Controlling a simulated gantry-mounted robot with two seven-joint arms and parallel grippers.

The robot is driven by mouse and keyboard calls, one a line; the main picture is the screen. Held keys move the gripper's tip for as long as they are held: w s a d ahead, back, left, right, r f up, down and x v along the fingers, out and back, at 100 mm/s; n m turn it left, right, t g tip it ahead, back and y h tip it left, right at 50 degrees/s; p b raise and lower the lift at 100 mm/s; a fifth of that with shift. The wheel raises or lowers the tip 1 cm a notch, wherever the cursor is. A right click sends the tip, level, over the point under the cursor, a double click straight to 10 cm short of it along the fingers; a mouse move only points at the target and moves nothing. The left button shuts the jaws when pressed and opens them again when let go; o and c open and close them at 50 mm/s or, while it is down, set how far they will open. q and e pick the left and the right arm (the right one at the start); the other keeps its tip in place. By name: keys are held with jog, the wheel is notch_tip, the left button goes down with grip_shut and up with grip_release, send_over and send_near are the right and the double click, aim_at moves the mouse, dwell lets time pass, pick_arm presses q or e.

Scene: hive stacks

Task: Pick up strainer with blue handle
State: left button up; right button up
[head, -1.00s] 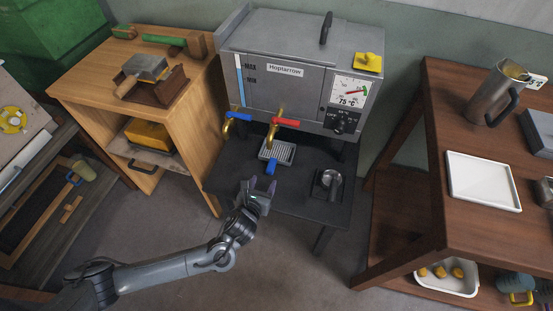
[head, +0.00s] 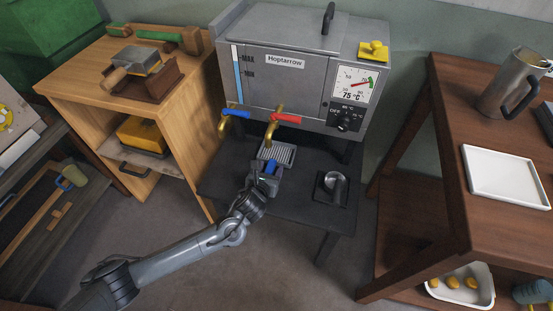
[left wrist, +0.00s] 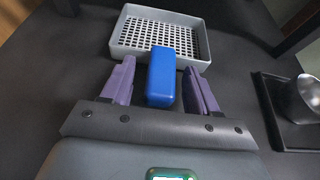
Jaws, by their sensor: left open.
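The strainer (left wrist: 204,50) is a light grey rectangular tray with a perforated bottom and a blue handle (left wrist: 161,78) pointing toward me. It rests on the dark stand under the taps, and its slatted tray also shows in the head view (head: 284,154). My left gripper (left wrist: 160,84) is open, with its purple fingers on either side of the blue handle. A gap shows between the handle and each finger. In the head view my left gripper (head: 269,174) is at the front of the strainer and partly covers the handle. My right gripper is not in view.
A grey heater box (head: 300,80) stands behind, with a blue-handled tap (head: 234,114) and a red-handled tap (head: 284,119) above the strainer. A metal cup (head: 335,184) on a black square base stands to the right. Wooden shelving flanks both sides.

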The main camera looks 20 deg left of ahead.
pick_arm(q)
jog(key=shift+w+f, duration=0.1)
jog(key=shift+w, duration=0.15)
grip_shut()
dwell(0.3)
